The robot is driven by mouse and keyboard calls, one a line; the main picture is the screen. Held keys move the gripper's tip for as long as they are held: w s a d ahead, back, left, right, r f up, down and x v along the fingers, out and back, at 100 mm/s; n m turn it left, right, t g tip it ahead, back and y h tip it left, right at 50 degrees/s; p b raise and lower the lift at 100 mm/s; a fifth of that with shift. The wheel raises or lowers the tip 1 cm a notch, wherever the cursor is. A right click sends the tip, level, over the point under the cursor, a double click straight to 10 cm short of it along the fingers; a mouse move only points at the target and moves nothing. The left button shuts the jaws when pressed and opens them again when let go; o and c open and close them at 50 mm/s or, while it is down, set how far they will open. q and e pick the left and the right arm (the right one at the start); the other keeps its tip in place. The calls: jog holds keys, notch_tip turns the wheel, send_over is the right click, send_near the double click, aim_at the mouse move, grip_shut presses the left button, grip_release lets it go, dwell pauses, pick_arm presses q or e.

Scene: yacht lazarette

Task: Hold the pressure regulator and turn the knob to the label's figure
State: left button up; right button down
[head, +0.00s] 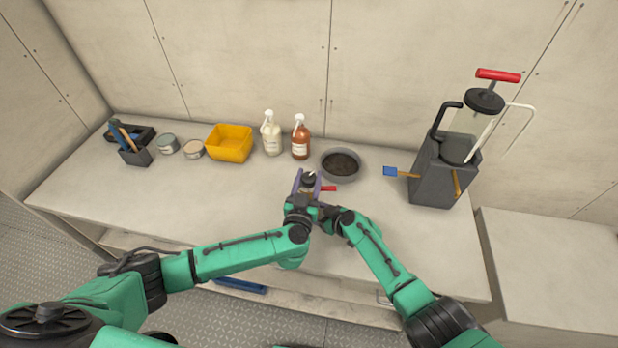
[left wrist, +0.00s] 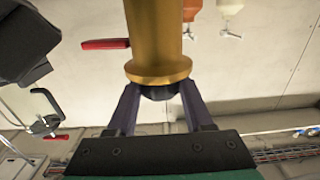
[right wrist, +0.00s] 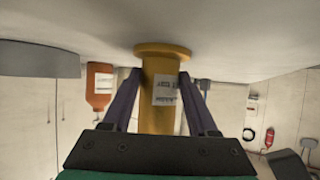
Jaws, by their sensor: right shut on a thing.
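The pressure regulator is a yellow-brass cylinder with a flange (left wrist: 158,68) and a black knob, which shows in the left wrist view (left wrist: 160,92) and in the head view (head: 309,179). It stands near the front middle of the counter. A white label (right wrist: 166,89) is on its body; its print is upside down and I cannot read it surely. My right gripper (right wrist: 158,75) is shut on the regulator's body, one finger on each side. My left gripper (head: 307,183) has its fingers apart on either side of the knob; a gap shows, and contact is unclear. A red handle (head: 328,188) shows beside the regulator.
Behind stand a dark-filled grey bowl (head: 341,172), a brown bottle (head: 301,140), a cream bottle (head: 271,138) and a yellow bin (head: 229,143). Tins and a tool holder (head: 135,155) are at the left. A dark grey box (head: 430,180) with a red-handled pump stands at the right.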

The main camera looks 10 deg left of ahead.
pick_arm(q)
grip_shut()
jog(key=shift+m+h, duration=0.3)
jog(key=shift+h, duration=0.2)
jog(key=m+g+h, duration=0.1)
jog(key=m+h, duration=0.1)
jog(key=h, duration=0.2)
jog(key=m+g+h, duration=0.1)
jog(key=m+h, duration=0.2)
jog(key=shift+d+h, duration=0.1)
jog(key=shift+h, duration=0.3)
jog(key=shift+w+m+g+h, duration=0.2)
jog(key=shift+m+g+h, duration=0.5)
jog(key=shift+m+h, duration=0.35)
jog(key=shift+m+g+h, duration=0.75)
jog(key=shift+g+h, duration=0.25)
jog(key=shift+h, duration=0.05)
jog(key=m+g+h, duration=0.3)
jog(key=m+g, duration=0.1)
jog(key=g, duration=0.1)
jog(key=shift+h, duration=0.3)
jog(key=shift+s+d+m+g, duration=0.2)
jog(key=shift+m+g, duration=0.2)
jog(key=shift+g, duration=0.2)
jog(key=shift+s+h, duration=0.1)
jog(key=shift+h, duration=0.2)
